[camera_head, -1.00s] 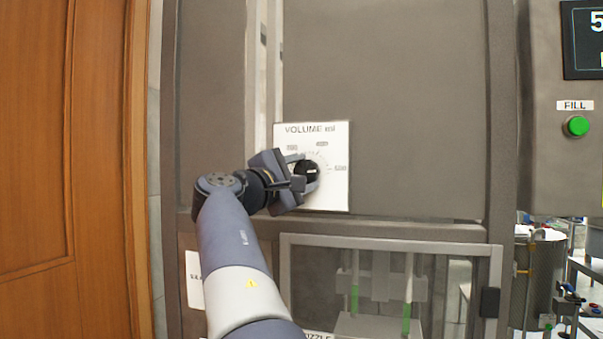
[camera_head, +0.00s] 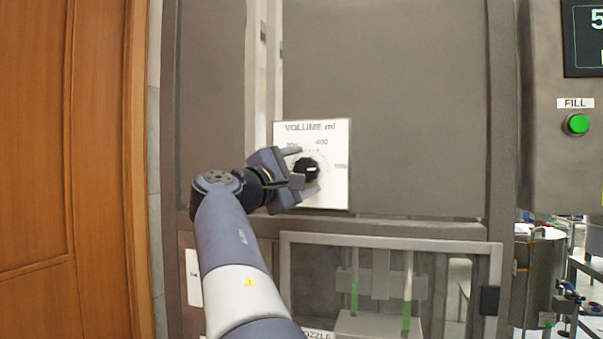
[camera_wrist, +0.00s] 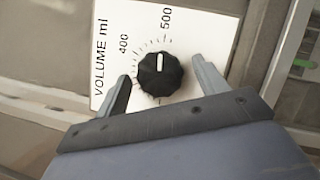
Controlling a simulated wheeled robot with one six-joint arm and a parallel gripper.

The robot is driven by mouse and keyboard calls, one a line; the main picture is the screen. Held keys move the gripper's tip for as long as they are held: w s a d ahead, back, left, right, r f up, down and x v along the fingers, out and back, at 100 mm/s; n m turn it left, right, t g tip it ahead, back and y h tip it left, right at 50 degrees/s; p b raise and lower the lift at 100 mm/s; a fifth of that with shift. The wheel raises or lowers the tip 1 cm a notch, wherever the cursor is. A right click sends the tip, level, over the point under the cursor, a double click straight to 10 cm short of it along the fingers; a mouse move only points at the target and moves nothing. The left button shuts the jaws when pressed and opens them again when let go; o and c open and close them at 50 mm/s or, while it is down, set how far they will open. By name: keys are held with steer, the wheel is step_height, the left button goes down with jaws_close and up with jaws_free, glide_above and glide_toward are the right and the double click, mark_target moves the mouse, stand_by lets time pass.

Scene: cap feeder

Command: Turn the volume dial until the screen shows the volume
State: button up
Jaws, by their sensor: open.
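The volume dial (camera_head: 307,170) is a black ribbed knob with a white pointer line, on a white plate (camera_head: 335,190) marked VOLUME ml. In the wrist view the dial (camera_wrist: 159,74) points between the 400 and 500 marks. My gripper (camera_head: 308,171) is open, with one finger on each side of the dial. In the wrist view its fingers (camera_wrist: 163,88) stand apart from the knob on the right; the left finger is close to the knob's edge.
A green FILL button (camera_head: 577,124) is on the grey panel at the right. A glazed door with a frame (camera_head: 390,243) lies below the dial plate. A wooden door (camera_head: 65,170) stands at the left.

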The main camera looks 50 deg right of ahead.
steer(key=s+a+f+b, duration=0.1)
steer(key=a+b, duration=0.1)
steer(key=a, duration=0.8)
steer(key=shift+s+a+f, duration=0.15)
steer(key=shift+f, duration=0.25)
steer(key=d, duration=0.3)
steer(key=w+d+r+p, duration=0.1)
steer(key=d, duration=0.3)
steer(key=d+r+p, duration=0.1)
steer(key=d, duration=0.2)
steer(key=shift+w+d, duration=0.15)
steer(key=shift+d, duration=0.2)
steer(key=shift+f, duration=0.1)
